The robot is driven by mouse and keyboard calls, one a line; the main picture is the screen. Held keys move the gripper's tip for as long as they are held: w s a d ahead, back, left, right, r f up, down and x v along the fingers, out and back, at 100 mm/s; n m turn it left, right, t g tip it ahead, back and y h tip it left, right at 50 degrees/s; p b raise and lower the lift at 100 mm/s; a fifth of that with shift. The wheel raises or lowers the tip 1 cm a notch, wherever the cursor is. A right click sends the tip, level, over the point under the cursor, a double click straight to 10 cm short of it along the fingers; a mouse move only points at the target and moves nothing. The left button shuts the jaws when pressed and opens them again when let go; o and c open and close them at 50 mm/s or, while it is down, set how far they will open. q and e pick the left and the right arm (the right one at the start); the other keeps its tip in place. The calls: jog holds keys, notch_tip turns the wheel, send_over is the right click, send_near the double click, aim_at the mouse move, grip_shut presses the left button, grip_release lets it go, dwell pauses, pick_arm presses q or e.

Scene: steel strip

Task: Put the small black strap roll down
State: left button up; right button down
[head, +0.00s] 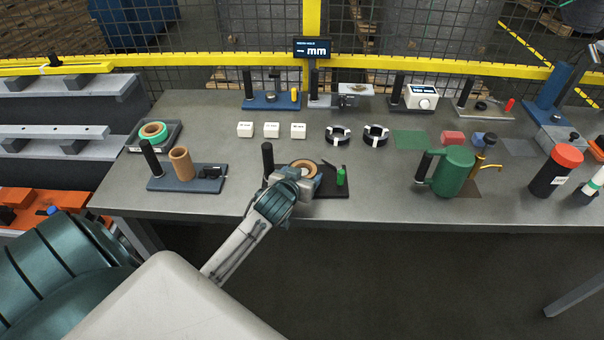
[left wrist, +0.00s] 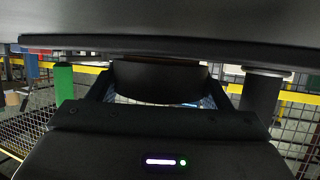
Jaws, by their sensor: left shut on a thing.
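The small black strap roll (head: 312,165) shows a tan ring on top in the head view, over the dark stand plate with a black post and a small green bottle. In the left wrist view, the roll (left wrist: 158,82) is a dark curved band between the two fingers. My left gripper (head: 300,181) is shut on it from the front side. The plate (left wrist: 160,50) runs along the roll's edge in the wrist view; I cannot tell whether they touch. My fingers partly hide the roll. My right gripper is not in view.
A blue stand with a brown cylinder (head: 181,163) is further left. Two black rings (head: 376,135) and white blocks (head: 271,130) lie behind. A green jug (head: 455,172) stands right.

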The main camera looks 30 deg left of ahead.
pick_arm(q)
jog(key=o, duration=1)
jog(key=shift+o, duration=0.6)
jog(key=shift+f, duration=0.1)
jog(key=b+v, duration=0.2)
jog(key=v, duration=0.8)
jog(key=shift+s, duration=0.1)
jog(key=shift+s+d+r, duration=0.15)
jog(key=shift+s+r, duration=0.05)
jog(key=shift+s, duration=0.1)
